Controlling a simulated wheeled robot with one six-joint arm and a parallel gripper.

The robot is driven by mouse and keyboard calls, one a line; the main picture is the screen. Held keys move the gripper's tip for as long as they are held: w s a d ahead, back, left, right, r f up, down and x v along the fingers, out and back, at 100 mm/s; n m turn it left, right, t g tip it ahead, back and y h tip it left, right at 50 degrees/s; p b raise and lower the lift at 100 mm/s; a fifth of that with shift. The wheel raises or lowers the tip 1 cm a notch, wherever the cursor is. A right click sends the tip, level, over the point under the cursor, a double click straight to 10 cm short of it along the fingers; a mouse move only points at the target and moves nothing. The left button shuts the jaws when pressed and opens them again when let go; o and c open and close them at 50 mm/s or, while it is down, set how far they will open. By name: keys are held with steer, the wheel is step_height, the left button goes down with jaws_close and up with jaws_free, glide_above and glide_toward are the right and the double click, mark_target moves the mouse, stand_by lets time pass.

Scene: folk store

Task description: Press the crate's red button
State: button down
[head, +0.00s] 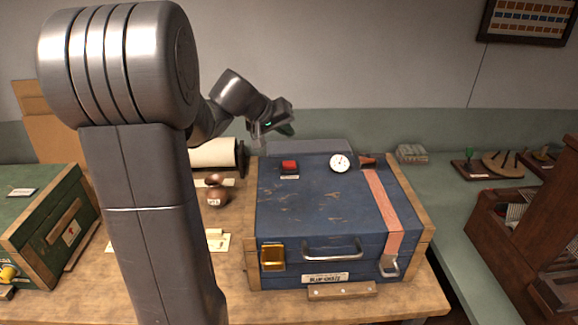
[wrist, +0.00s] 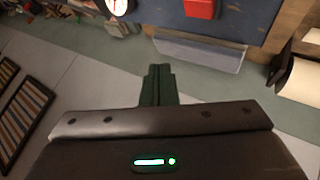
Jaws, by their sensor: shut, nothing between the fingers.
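The blue crate (head: 315,205) stands on the wooden table, with a front handle, a brass fitting and a reddish strap down its right side. Its red button (head: 289,165) sits on the top, near the back left edge. The button also shows at the top of the wrist view (wrist: 202,8), beyond the fingers. My gripper (head: 287,130) is above and behind the crate's back left edge, apart from the button. In the wrist view the dark green fingers (wrist: 157,84) are together, with nothing between them.
A white dial (head: 340,163) is on the crate top, right of the button. A small copper vase (head: 216,190) and a pale roll (head: 215,153) stand left of the crate. A green crate (head: 40,225) is at far left. A brown wooden cabinet (head: 520,235) is at right.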

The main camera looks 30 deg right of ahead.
steer(key=b, duration=0.3)
glide_above(286, 165)
step_height(286, 165, down, 6)
steer(key=shift+r, duration=0.25)
steer(key=shift+f+b, duration=0.8)
steer(key=shift+b, duration=0.15)
stand_by(0.8)
steer(key=shift+f+b, duration=0.4)
steer(key=shift+b, duration=0.25)
steer(key=shift+f+b, duration=0.45)
steer(key=shift+b, duration=0.15)
stand_by(0.5)
steer(key=shift+r, duration=0.15)
steer(key=shift+r+p, duration=0.5)
steer(key=shift+r, duration=0.3)
steer(key=shift+r+p, duration=1.55)
steer(key=shift+r, duration=0.9)
